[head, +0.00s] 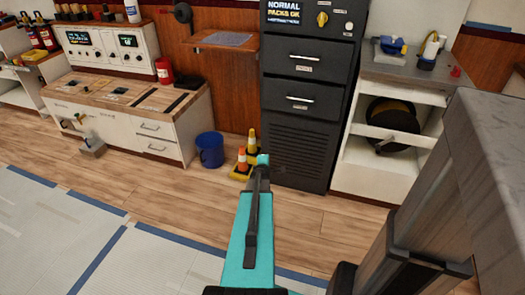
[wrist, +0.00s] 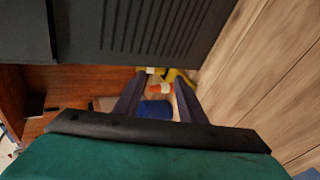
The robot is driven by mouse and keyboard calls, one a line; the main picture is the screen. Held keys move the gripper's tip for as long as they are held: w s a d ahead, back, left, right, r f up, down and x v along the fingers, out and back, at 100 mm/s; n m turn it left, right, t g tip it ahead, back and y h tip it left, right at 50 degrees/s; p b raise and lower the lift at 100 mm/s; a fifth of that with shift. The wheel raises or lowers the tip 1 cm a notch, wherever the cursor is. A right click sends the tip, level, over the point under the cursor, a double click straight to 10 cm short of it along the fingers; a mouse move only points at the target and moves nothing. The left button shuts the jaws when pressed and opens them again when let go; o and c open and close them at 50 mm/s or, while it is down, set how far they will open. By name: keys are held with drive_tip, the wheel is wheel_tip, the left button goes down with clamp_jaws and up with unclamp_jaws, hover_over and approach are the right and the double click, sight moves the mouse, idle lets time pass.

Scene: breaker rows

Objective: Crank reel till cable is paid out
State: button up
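A dark round reel (head: 393,118) sits in the open bay of the white cabinet at the right of the head view. A pale bar crosses in front of it, and a dark rounded part shows below the bar. I cannot make out the crank or any cable clearly. My gripper (wrist: 157,88) is open and empty in the wrist view, its two dark fingers apart. My teal arm reaches forward in the head view, left of the reel and well apart from it. The fingers cannot be made out there. The reel is not in the wrist view.
A black cabinet (head: 305,85) stands left of the reel's cabinet (head: 375,180). Orange-and-yellow cones (head: 243,162) and a blue bucket (head: 210,149) are on the floor beyond my arm; the bucket also shows between my fingers (wrist: 156,110). The wooden floor in front is mostly clear.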

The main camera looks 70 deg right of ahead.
drive_tip(key=w+a+m+y+p, duration=0.15)
drive_tip(key=w+a+p, duration=0.25)
drive_tip(key=w+a, duration=0.45)
drive_tip(key=w+a+y+p, duration=0.3)
drive_tip(key=w+a+p, duration=0.2)
drive_tip(key=a, duration=0.6)
drive_tip(key=w+a+m+g+y+p, duration=0.15)
drive_tip(key=a+p, duration=0.25)
drive_tip(key=a, duration=0.6)
drive_tip(key=w+a+y+p, duration=0.2)
drive_tip(key=a+p, duration=0.1)
drive_tip(key=a, duration=0.6)
drive_tip(key=s+a+r+g+y+p, duration=0.15)
drive_tip(key=a+p, duration=0.25)
drive_tip(key=a, duration=0.5)
drive_tip(key=s+a+r+g+y+p, duration=0.1)
drive_tip(key=s+a+r+p, duration=0.25)
drive_tip(key=a, duration=0.55)
drive_tip(key=s+a+r+g+p, duration=0.2)
drive_tip(key=s+a+r+p, duration=0.1)
drive_tip(key=a, duration=0.5)
drive_tip(key=s+a+r+g+p, duration=0.1)
drive_tip(key=s+a+r+p, duration=0.3)
drive_tip(key=s+a, duration=0.3)
drive_tip(key=shift+a+m+g+y+p, duration=0.3)
drive_tip(key=shift+a+g+y+p, duration=0.1)
drive_tip(key=shift+a+y+p, duration=0.1)
